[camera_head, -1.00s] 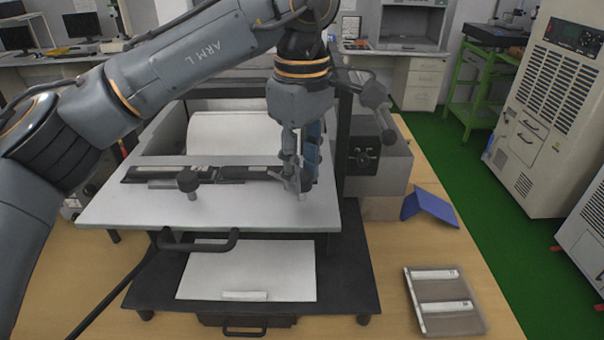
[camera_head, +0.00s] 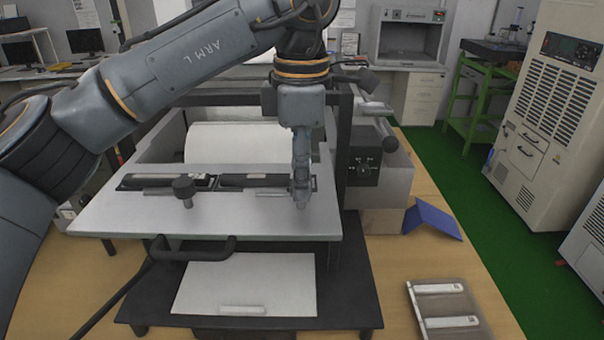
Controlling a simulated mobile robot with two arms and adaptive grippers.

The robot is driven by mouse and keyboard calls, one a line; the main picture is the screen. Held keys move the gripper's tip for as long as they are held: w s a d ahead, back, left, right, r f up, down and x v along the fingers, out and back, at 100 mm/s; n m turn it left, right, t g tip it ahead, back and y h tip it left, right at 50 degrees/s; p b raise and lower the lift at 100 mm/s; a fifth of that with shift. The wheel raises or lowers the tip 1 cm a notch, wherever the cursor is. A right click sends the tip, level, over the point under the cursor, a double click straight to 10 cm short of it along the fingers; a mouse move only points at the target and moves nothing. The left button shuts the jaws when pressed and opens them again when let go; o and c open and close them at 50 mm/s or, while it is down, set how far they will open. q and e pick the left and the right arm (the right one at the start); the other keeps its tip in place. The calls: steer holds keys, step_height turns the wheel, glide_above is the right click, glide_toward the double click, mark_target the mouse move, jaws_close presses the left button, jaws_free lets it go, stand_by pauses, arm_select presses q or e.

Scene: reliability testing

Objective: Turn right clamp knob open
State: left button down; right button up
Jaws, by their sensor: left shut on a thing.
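My left gripper (camera_head: 301,190) points down over the right part of the machine's raised grey plate (camera_head: 245,218). It is shut on the right clamp knob, which the fingers mostly hide; a short light stem shows just below them. The left clamp knob (camera_head: 184,187) is a dark round knob on a light stem, standing free on the plate to the left. Dark clamp bars (camera_head: 250,180) lie along the back of the plate behind the knobs. My right gripper does not show.
A black handle (camera_head: 195,252) sticks out at the plate's front. A white sheet (camera_head: 245,284) lies on the dark base below. To the right are a control box with a dial (camera_head: 364,172), a blue folded stand (camera_head: 432,221) and a tray (camera_head: 475,335) with two white strips.

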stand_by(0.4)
arm_select(q)
steer(key=c, duration=1)
jaws_free()
step_height(320, 180, up, 12)
steer(key=shift+f, duration=0.1)
